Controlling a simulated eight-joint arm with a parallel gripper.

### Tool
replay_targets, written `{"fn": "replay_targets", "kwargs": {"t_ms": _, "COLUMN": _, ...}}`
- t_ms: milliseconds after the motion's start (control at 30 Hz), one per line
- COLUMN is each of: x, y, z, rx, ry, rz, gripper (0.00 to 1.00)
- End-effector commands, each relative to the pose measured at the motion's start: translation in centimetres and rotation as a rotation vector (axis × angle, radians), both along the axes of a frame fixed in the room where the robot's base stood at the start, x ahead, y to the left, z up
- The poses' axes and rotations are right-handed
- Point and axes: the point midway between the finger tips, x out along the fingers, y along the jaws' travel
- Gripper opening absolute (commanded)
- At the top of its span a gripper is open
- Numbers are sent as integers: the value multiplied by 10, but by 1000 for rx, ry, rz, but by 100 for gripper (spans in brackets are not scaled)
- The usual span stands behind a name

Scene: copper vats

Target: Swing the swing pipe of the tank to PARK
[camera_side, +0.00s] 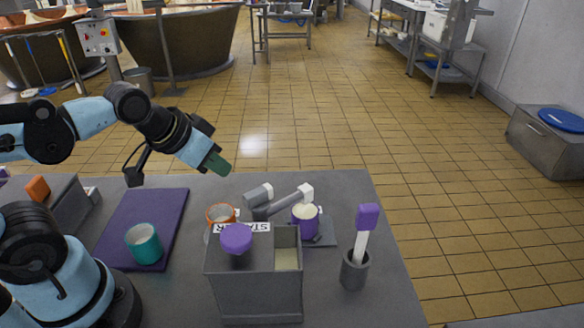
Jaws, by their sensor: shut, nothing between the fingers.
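The swing pipe (285,203) is a grey arm with a white end, behind a grey box. Its white end is over a purple cup (305,222) with pale contents. A short grey piece with a pale end (258,194) stands beside the pipe's left end. The grey box (258,290), perhaps the tank, has a purple knob (236,238), a partly hidden white label and an opening with something pale inside. I cannot read a PARK mark. My gripper (217,164), with green fingertips, is shut and empty, above and left of the pipe, apart from it.
An orange-rimmed cup (220,215) stands left of the pipe. A teal cup (144,244) stands on a purple mat (160,210). A purple-handled brush or spatula (362,232) stands in a grey holder (354,271) at right. The table's right edge (392,235) is clear.

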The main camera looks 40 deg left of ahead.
Motion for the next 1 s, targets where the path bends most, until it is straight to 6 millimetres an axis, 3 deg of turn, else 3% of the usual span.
{"fn": "replay_targets", "kwargs": {"t_ms": 33, "x": 0, "y": 0, "z": 0, "rx": 0, "ry": 1, "rz": 0, "gripper": 8}}
{"fn": "replay_targets", "kwargs": {"t_ms": 133, "x": 2, "y": -5, "z": 7, "rx": -5, "ry": 26, "rz": -11, "gripper": 23}}
{"fn": "replay_targets", "kwargs": {"t_ms": 267, "x": 9, "y": -25, "z": 32, "rx": -14, "ry": 133, "rz": -51, "gripper": 43}}
{"fn": "replay_targets", "kwargs": {"t_ms": 500, "x": 11, "y": -77, "z": 96, "rx": 6, "ry": 431, "rz": -134, "gripper": 43}}
{"fn": "replay_targets", "kwargs": {"t_ms": 700, "x": 3, "y": -102, "z": 128, "rx": 44, "ry": 586, "rz": -165, "gripper": 43}}
{"fn": "replay_targets", "kwargs": {"t_ms": 833, "x": 1, "y": -107, "z": 133, "rx": 55, "ry": 619, "rz": -170, "gripper": 43}}
{"fn": "replay_targets", "kwargs": {"t_ms": 1000, "x": 0, "y": -106, "z": 120, "rx": 55, "ry": 622, "rz": -170, "gripper": 43}}
